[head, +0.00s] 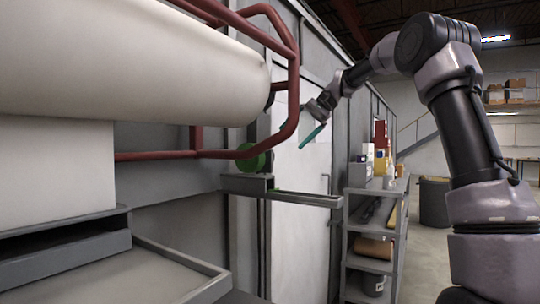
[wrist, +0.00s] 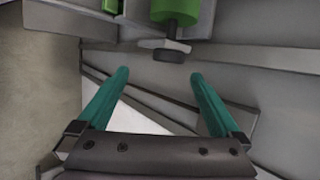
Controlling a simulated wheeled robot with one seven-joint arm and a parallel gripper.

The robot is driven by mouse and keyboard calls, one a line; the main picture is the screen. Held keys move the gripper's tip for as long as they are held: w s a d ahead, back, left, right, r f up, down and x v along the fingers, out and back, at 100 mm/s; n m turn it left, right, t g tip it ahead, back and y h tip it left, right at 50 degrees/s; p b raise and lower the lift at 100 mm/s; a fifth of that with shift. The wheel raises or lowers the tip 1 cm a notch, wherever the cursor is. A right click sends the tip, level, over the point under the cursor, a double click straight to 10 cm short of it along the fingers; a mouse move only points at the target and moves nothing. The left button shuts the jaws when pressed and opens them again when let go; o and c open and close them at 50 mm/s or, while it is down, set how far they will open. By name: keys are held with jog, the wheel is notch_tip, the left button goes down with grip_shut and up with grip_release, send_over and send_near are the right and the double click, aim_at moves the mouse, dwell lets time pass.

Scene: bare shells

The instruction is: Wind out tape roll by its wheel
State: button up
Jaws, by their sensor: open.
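A green round part (head: 250,158), which looks like the tape roll or its wheel, sits at the end of a grey bracket below the red tube frame. In the wrist view a green cylinder (wrist: 175,10) is cut off by the top edge, with a small grey and dark knob (wrist: 168,53) at its lower end. My gripper (head: 308,124) is open and empty, to the right of and above the green part in the head view. In the wrist view the knob lies just beyond the gap between my teal fingertips (wrist: 160,74); nothing is between them.
A large white roll (head: 130,70) lies in a red tube frame (head: 293,75) at left. A grey bracket arm (head: 310,199) juts out to the right below the green part. A shelf unit (head: 372,262) with boxes stands right of the white door (head: 303,240). Open floor lies beyond.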

jog(key=shift+y, duration=0.4)
jog(key=x, duration=0.3)
jog(key=w+x, duration=0.1)
jog(key=x, duration=0.3)
jog(key=w+x, duration=0.1)
jog(key=x, duration=0.3)
jog(key=shift+r, duration=0.1)
jog(key=c, duration=1.2)
jog(key=shift+c, duration=0.2)
